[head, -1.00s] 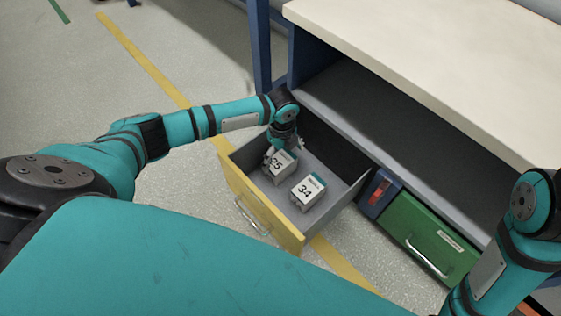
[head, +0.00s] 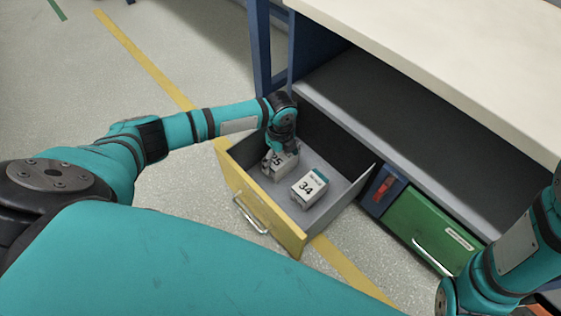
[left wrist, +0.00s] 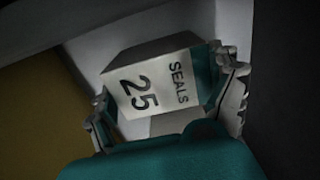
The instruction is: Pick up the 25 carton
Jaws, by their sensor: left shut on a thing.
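The 25 carton (head: 281,165) is a white box with a dark number, inside the open yellow-fronted drawer (head: 262,215). In the left wrist view the carton (left wrist: 150,85) shows its "SEALS 25" face and a teal side. My left gripper (head: 279,156) is down in the drawer at the carton. In the left wrist view the left gripper's fingers (left wrist: 168,100) are on opposite sides of the carton, shut on it. Whether the carton touches the drawer floor is hard to tell. Only my right arm shows at the right edge; its gripper is out of view.
A white 34 carton (head: 309,188) with a teal side stands right beside the 25 carton in the drawer. A closed green drawer (head: 432,230) is to the right, under the pale worktop (head: 430,60). The open shelf (head: 400,125) above the drawers looks empty.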

